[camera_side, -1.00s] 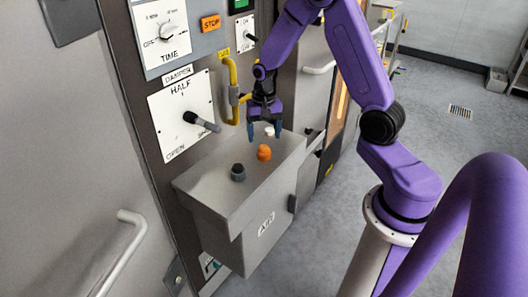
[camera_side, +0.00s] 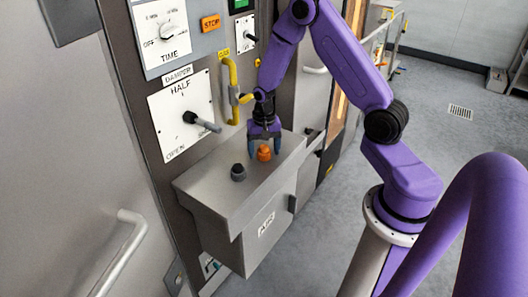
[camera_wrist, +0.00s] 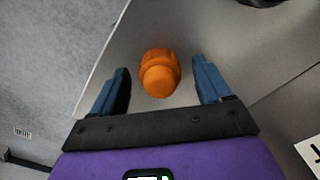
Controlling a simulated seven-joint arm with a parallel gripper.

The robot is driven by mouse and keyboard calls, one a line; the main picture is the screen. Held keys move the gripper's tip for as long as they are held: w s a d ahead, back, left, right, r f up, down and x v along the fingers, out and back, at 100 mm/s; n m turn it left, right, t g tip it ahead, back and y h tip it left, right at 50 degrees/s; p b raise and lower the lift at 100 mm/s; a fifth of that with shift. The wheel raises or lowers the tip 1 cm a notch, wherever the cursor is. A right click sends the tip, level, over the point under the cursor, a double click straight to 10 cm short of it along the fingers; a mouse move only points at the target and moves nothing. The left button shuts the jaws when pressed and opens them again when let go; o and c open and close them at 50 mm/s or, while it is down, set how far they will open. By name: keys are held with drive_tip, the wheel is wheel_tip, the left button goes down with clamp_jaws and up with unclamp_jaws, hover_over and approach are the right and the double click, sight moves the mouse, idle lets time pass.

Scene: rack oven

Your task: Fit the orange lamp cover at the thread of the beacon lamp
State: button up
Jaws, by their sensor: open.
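The orange lamp cover (camera_side: 264,154) stands on top of the grey box marked AIR (camera_side: 225,202), right of a dark grey round fitting (camera_side: 238,173). My gripper (camera_side: 264,148) points down just over the cover. In the wrist view, the cover (camera_wrist: 160,72) lies between the two blue fingers (camera_wrist: 160,66), with a gap on each side. The gripper is open and holds nothing. I cannot tell whether the dark fitting is the beacon lamp; no thread can be made out. No white part shows behind the gripper now.
A damper lever (camera_side: 202,121) juts from the panel at left above the box. A yellow pipe (camera_side: 232,90) runs up the panel close behind my gripper. The box top has bare room at its front left. Open floor (camera_side: 440,130) lies to the right.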

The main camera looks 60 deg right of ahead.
drive_tip(key=c, duration=1.1)
drive_tip(key=shift+r, duration=0.15)
